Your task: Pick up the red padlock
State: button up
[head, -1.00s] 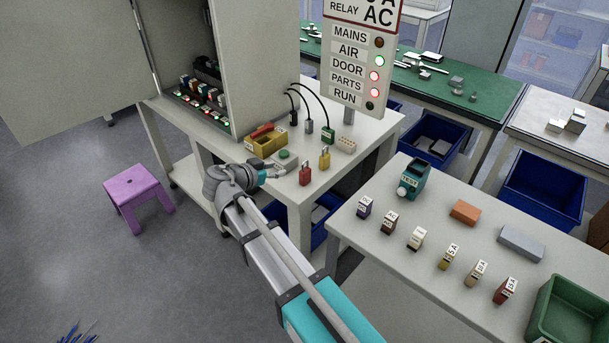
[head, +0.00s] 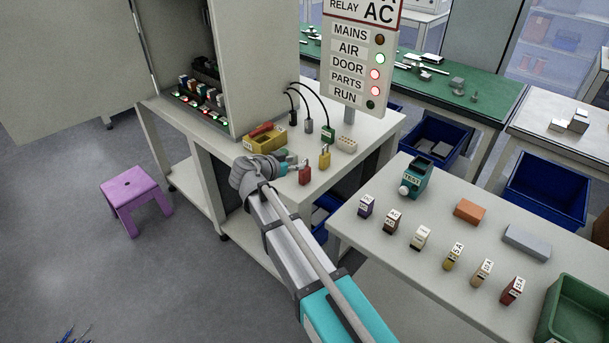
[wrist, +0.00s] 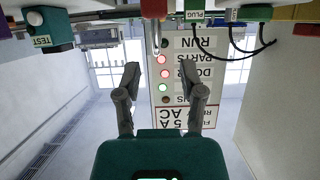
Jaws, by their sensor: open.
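The red padlock (head: 305,175) stands upright near the front edge of the white bench (head: 340,170), with its shackle up. In the upside-down wrist view the red padlock (wrist: 153,9) shows at the top edge, partly cut off, with its shackle hanging below it. My gripper (head: 292,166) is just left of the padlock in the head view, close to it. In the wrist view my gripper (wrist: 160,65) has its two fingers spread, with nothing between them. The padlock lies beyond the fingertips, in line with the gap.
A yellow padlock (head: 324,159) stands just right of the red one. A yellow bin (head: 264,142), a green plug (head: 328,134) and a sign post (head: 349,114) are behind. A teal tester (head: 415,178) and several labelled blocks stand on the right table (head: 385,250).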

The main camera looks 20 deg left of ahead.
aim_at(305, 161)
jog(key=shift+w, duration=0.1)
jog(key=shift+w+d+f+b, duration=0.3)
jog(key=shift+w+f+b, duration=0.1)
jog(key=shift+w+b, duration=0.05)
jog(key=shift+b+x, duration=0.65)
jog(key=shift+x, duration=1.25)
jog(key=shift+s, duration=0.1)
grip_shut()
